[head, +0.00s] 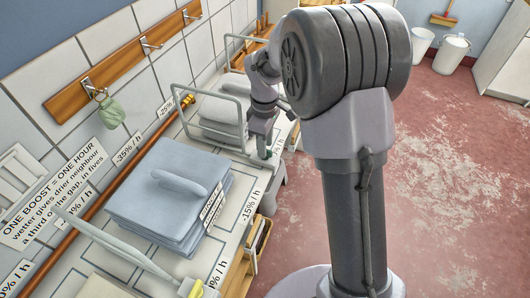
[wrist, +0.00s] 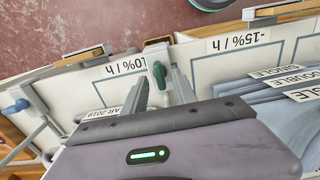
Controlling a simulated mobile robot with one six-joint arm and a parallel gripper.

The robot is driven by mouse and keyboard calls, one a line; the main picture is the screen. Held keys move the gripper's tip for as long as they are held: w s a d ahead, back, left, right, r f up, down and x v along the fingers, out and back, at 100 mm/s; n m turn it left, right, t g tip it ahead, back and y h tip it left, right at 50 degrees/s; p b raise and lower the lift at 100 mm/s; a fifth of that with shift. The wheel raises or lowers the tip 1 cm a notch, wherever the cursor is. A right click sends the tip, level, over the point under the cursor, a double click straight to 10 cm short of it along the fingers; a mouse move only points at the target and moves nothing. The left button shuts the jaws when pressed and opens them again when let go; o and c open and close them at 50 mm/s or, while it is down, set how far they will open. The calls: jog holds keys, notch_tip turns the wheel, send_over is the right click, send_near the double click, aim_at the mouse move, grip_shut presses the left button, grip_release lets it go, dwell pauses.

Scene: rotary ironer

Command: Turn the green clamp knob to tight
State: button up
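The green clamp knob (wrist: 159,73) shows in the wrist view, upright at the front edge of the pale worktop, at the end of a light bar. My gripper (wrist: 162,88) has one finger on each side of it. The fingers are apart and look open, with slim gaps beside the knob; I cannot tell whether either touches it. In the head view my gripper (head: 264,150) reaches down at the worktop's front edge, beyond the blue folded stack, and a small dark green bit shows beside it. The knob's tight or loose marks cannot be made out.
A blue folded stack (head: 160,196) lies on the worktop, with wire frames and another folded pile (head: 222,112) behind it. A yellow knob (head: 195,290) is at the near edge and a blue knob (wrist: 16,106) at the wrist view's left. The red floor (head: 455,180) is clear.

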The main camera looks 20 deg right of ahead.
jog(key=shift+f, duration=0.85)
jog(key=shift+c, duration=0.2)
grip_shut()
